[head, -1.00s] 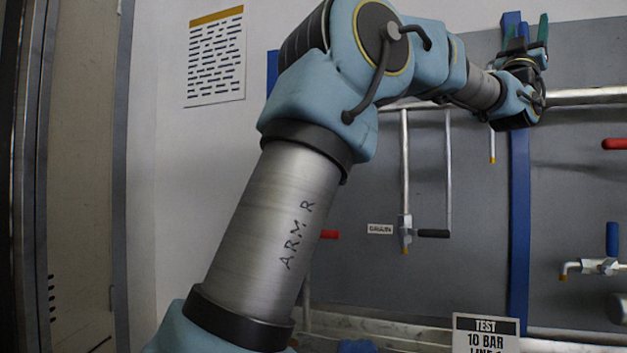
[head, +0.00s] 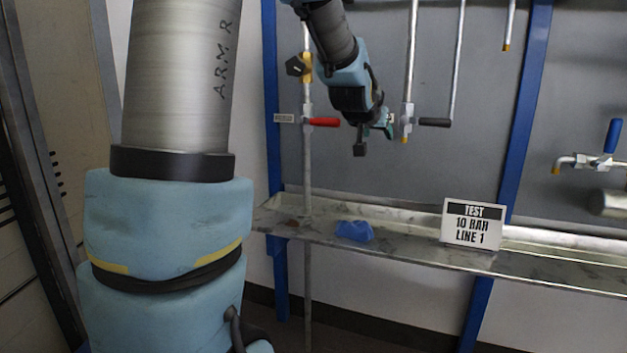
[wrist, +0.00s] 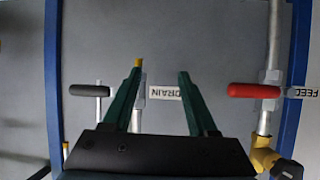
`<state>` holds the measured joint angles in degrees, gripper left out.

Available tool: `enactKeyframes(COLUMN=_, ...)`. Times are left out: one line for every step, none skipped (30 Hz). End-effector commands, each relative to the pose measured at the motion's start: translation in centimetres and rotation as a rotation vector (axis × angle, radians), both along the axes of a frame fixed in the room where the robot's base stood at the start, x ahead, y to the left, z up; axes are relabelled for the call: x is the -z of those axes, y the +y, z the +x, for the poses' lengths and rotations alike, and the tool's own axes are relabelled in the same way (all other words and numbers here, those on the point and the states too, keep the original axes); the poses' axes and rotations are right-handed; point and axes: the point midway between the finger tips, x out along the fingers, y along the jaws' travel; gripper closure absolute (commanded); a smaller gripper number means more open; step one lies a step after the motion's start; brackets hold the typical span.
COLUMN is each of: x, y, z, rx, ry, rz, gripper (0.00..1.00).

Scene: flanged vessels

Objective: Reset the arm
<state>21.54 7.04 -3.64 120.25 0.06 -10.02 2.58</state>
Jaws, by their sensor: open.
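My gripper (head: 378,128) is at the end of my arm in the head view, in front of the grey panel and between the red-handled and the black-handled valve. In the wrist view its two green fingers (wrist: 157,88) stand apart with nothing between them. Through the gap I see a white label reading DRAIN (wrist: 165,92) on the panel behind. My upper arm, marked ARM R, fills the left of the head view.
A red valve handle (head: 322,122) and a black valve handle (head: 434,122) flank the gripper. Below runs a metal shelf (head: 400,250) with a blue cloth-like lump (head: 354,231) and a TEST 10 BAR LINE 1 sign (head: 471,224). A blue-handled valve (head: 612,136) is at right.

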Motion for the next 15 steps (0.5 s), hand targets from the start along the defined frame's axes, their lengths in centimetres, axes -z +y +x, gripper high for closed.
enactKeyframes(x=2.5, y=2.7, z=-1.0, rx=-0.037, ry=0.074, rz=0.031, gripper=0.41)
enactKeyframes(x=3.9, y=4.2, z=-1.8, rx=-0.056, ry=0.119, rz=0.049, gripper=0.41)
enactKeyframes(x=5.8, y=6.1, z=-2.9, rx=-0.084, ry=0.181, rz=0.071, gripper=0.41)
enactKeyframes(x=7.1, y=7.6, z=-3.9, rx=-0.104, ry=0.227, rz=0.086, gripper=0.41)
enactKeyframes(x=8.4, y=9.0, z=-4.9, rx=-0.125, ry=0.274, rz=0.100, gripper=0.41)
enactKeyframes(x=10.0, y=10.8, z=-6.3, rx=-0.152, ry=0.334, rz=0.118, gripper=0.41)
enactKeyframes(x=11.2, y=12.0, z=-7.5, rx=-0.171, ry=0.380, rz=0.129, gripper=0.41)
enactKeyframes(x=12.2, y=13.2, z=-8.6, rx=-0.189, ry=0.421, rz=0.141, gripper=0.41)
enactKeyframes(x=13.4, y=14.5, z=-10.1, rx=-0.210, ry=0.474, rz=0.153, gripper=0.41)
enactKeyframes(x=14.2, y=15.4, z=-11.2, rx=-0.226, ry=0.512, rz=0.161, gripper=0.41)
enactKeyframes(x=15.0, y=16.3, z=-12.3, rx=-0.240, ry=0.547, rz=0.167, gripper=0.41)
enactKeyframes(x=15.9, y=17.3, z=-13.7, rx=-0.258, ry=0.592, rz=0.176, gripper=0.41)
enactKeyframes(x=16.6, y=18.1, z=-14.8, rx=-0.272, ry=0.627, rz=0.182, gripper=0.41)
enactKeyframes(x=17.1, y=18.7, z=-15.8, rx=-0.283, ry=0.657, rz=0.187, gripper=0.41)
enactKeyframes(x=17.8, y=19.6, z=-17.2, rx=-0.300, ry=0.698, rz=0.194, gripper=0.41)
